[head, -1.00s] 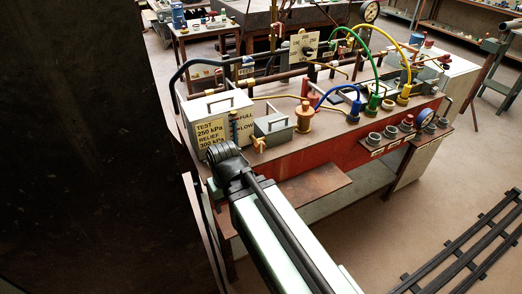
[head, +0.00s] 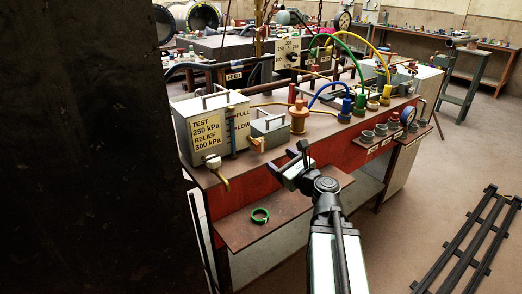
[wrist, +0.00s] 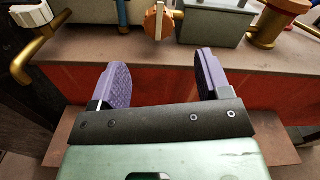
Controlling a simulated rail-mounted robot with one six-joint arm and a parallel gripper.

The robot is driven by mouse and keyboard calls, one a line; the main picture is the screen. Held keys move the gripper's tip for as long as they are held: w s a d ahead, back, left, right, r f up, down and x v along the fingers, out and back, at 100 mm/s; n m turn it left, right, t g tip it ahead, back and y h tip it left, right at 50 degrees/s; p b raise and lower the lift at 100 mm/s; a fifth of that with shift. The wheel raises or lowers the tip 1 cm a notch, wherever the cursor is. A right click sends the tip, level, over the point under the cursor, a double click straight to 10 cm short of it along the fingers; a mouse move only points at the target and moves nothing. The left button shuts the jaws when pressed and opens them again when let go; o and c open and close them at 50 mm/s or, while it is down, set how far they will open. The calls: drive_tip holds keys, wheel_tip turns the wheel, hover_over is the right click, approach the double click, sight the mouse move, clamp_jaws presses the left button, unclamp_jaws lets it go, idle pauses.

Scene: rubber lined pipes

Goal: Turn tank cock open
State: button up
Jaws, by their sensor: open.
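The tank (head: 203,128) is a pale box with TEST 250 kPa and RELIEF 300 kPa on its front. A brass cock with a white handle (head: 213,162) and a bent-down spout sits low on that front; it also shows at the top left of the wrist view (wrist: 32,14). A second, orange-brown cock (head: 257,144) is on the small grey box to the right, and also shows in the wrist view (wrist: 158,22). My gripper (head: 292,168) is open and empty, in front of the bench edge, right of the tank cock. Its purple fingers (wrist: 162,72) touch neither cock.
A blue sight tube (head: 232,138) stands between the tank and the small grey box (head: 270,130). A brass pot (head: 298,118) and coloured hoses are farther right. Black rails lie on the floor.

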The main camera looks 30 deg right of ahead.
sight(262, 148)
drive_tip(key=w, duration=0.3)
drive_tip(key=w+a, duration=0.1)
drive_tip(key=w, duration=0.6)
drive_tip(key=shift+w+a, duration=0.35)
drive_tip(key=shift+a, duration=0.05)
drive_tip(key=c, duration=0.9)
drive_tip(key=shift+c, duration=0.2)
drive_tip(key=shift+n, duration=0.5)
drive_tip(key=n, duration=0.3)
drive_tip(key=shift+n, duration=0.3)
drive_tip(key=n, duration=0.4)
drive_tip(key=shift+a, duration=0.1)
drive_tip(key=n, duration=0.5)
drive_tip(key=shift+f, duration=0.1)
drive_tip(key=shift+n, duration=2.3)
